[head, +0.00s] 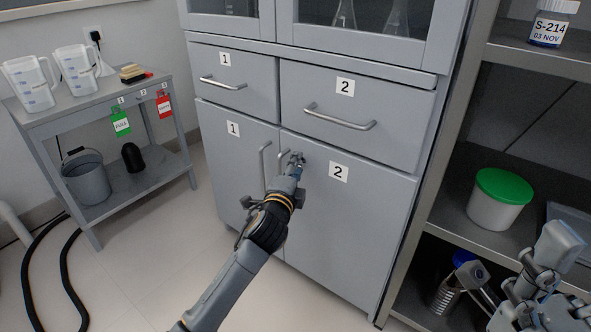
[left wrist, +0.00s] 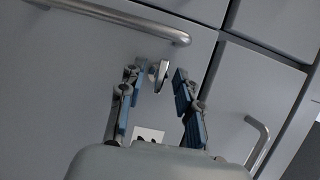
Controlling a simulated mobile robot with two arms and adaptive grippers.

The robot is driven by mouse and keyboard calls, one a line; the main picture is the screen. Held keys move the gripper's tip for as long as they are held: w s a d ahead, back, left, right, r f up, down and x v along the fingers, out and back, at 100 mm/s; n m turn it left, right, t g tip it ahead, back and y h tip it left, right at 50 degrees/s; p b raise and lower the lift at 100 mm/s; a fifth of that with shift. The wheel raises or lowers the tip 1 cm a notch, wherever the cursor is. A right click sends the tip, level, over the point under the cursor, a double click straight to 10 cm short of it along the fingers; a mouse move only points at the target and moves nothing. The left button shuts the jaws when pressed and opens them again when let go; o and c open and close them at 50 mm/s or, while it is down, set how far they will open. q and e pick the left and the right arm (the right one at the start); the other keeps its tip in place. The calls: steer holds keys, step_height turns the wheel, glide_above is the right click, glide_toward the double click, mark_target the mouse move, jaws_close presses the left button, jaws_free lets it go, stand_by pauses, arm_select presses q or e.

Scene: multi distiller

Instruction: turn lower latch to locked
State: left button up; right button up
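The lower latch (left wrist: 159,73) is a small metal knob on a grey cabinet panel in the left wrist view. It sits between the tips of my left gripper (left wrist: 157,82), whose blue-padded fingers stand apart on either side, with gaps visible. In the head view my left gripper (head: 293,164) is at the upper left corner of lower door 2 (head: 350,215), beside the vertical door handles. There it largely hides the latch, and I cannot tell which way the latch points. My right gripper (head: 540,283) is at the lower right, by the shelf; its fingers are unclear.
Lower door 1 (head: 228,150) and drawers 1 (head: 225,75) and 2 (head: 370,100) are shut, with protruding bar handles. A side table (head: 120,178) with jugs stands left. An open shelf with a green-lidded tub (head: 498,203) stands right. The floor between is clear.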

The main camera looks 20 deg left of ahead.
arm_select(q)
jaws_close()
